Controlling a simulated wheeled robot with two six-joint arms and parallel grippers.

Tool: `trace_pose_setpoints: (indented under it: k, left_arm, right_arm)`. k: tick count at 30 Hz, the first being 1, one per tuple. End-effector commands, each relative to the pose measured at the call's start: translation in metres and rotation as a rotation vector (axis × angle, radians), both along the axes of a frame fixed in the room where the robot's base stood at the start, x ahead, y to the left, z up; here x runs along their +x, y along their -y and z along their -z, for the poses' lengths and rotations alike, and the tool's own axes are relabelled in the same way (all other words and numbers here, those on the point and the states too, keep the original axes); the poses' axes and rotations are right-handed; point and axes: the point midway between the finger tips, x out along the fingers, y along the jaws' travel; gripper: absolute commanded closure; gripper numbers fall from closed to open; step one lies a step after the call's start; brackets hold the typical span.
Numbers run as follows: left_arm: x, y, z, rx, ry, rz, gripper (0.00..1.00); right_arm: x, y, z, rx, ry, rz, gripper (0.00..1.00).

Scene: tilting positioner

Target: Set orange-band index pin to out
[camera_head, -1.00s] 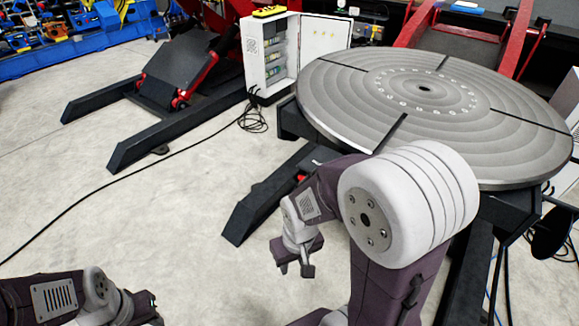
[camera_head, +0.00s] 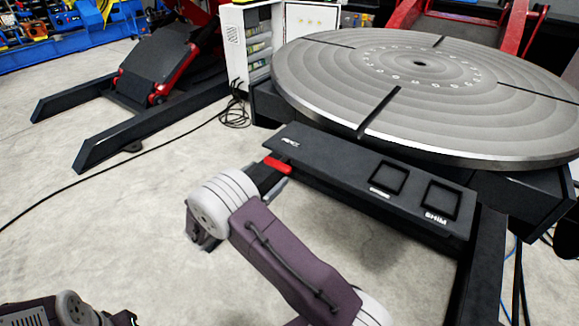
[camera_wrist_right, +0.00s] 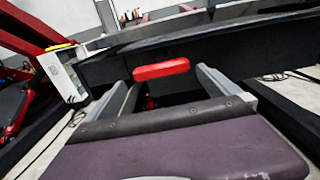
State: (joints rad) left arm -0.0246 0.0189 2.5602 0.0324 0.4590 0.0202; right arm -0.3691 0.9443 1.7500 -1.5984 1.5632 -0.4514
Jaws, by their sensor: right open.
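A red grip-like part (camera_head: 281,165) shows at the left end of the dark panel (camera_head: 330,172) below the round table. It also shows in the right wrist view (camera_wrist_right: 161,69). I cannot make out an orange band or tell whether this is the index pin. My right gripper (camera_head: 268,181) is beside the red part, partly hidden behind my own wrist. In the right wrist view, my right gripper (camera_wrist_right: 166,84) is open, with the red part in line between its fingers; contact is not visible. My left gripper (camera_head: 124,318) is barely in view at the bottom left.
A large grey slotted round table (camera_head: 450,105) overhangs the panel. The panel has two square recesses at its right. A white cabinet (camera_head: 233,45) stands behind, with a black cable (camera_head: 150,150) on the floor.

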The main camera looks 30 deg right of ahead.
Motion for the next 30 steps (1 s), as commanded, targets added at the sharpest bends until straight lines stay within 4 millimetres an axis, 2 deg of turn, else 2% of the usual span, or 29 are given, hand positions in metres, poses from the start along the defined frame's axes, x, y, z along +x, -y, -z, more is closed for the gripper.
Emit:
trace_pose_setpoints:
  k: [4,9,15,25,26,30]
  left_arm:
    - [0.000,0.000,0.001,0.000,0.001,0.000,0.64]
    - [0.000,0.000,0.007,0.000,0.001,0.000,0.64]
    - [0.000,0.000,0.012,0.000,0.000,0.000,0.64]
    - [0.000,0.000,0.012,0.000,0.000,0.000,0.64]
    - [0.000,0.000,0.012,0.000,0.000,0.000,0.64]
    - [0.000,0.000,0.012,0.000,0.000,0.000,0.64]
  right_arm:
    - [0.004,0.014,-0.001,0.003,0.002,0.007,0.00]
    - [0.018,0.049,-0.001,0.005,0.003,0.008,0.00]
    - [0.030,0.078,-0.001,0.006,0.004,0.007,0.00]
    - [0.034,0.085,-0.002,0.006,0.002,0.004,0.00]
    - [0.034,0.085,-0.002,0.006,0.002,0.004,0.03]
    - [0.034,0.085,-0.002,0.006,0.002,0.004,0.42]
